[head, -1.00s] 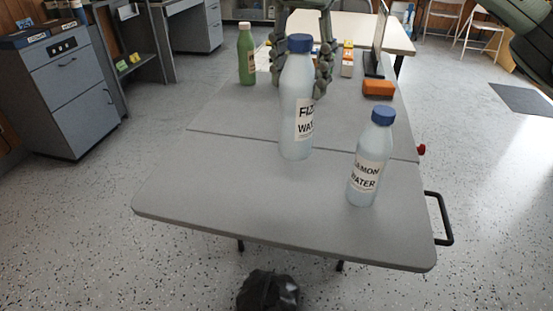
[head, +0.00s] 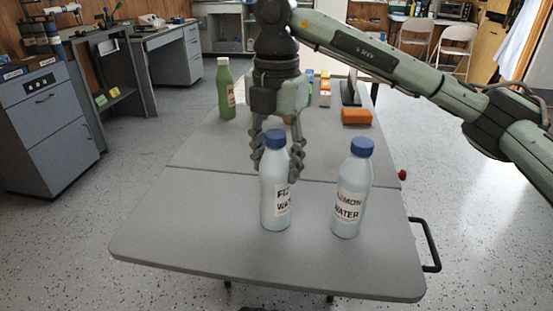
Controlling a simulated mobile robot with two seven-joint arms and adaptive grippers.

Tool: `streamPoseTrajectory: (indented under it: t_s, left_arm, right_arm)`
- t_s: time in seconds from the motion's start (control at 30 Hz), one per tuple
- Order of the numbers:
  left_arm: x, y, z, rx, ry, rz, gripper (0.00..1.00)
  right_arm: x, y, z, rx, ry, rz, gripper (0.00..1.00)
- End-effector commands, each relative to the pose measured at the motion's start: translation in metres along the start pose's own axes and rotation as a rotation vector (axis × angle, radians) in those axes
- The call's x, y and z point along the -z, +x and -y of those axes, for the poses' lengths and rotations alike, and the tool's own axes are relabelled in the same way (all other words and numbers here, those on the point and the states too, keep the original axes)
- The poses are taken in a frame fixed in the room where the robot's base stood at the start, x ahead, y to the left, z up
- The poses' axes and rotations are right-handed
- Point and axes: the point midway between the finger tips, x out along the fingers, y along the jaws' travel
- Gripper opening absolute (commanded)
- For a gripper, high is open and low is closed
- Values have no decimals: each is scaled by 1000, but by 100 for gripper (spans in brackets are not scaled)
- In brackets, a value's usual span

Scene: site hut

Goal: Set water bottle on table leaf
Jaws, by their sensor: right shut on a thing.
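A clear water bottle (head: 272,195) with a blue cap and a "FIZ... WATER" label is upright over the near table leaf (head: 180,230). My right gripper (head: 279,172) is shut on this bottle's upper part from behind, fingers pointing down. The bottle's base appears at the leaf's surface; I cannot tell whether it touches. A second blue-capped bottle, labelled lemon water (head: 350,190), stands upright on the leaf just to the right, apart from the first. My left gripper is not in view.
Past the leaf's seam, a green bottle (head: 225,90), an orange block (head: 356,116) and several small boxes stand on the table. A black handle (head: 431,245) sticks out at the right edge. The leaf's left side is clear.

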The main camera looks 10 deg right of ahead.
Motion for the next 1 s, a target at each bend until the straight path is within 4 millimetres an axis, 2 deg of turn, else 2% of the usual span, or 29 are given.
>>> streamPoseTrajectory:
  t_s: [0.2,0.23,0.4,0.77,0.87,1.0]
  left_arm:
    - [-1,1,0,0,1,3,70]
    - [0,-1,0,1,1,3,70]
    - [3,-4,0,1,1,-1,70]
    - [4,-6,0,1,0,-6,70]
    - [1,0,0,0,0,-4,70]
    - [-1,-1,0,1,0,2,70]
  right_arm:
    - [0,1,0,-2,0,1,0]
    - [0,2,0,0,0,0,50]
    - [0,2,0,0,0,0,70]
    - [0,-2,0,0,0,0,70]
    - [0,-13,-1,-3,1,3,70]
    - [-1,-43,-1,-3,1,4,70]
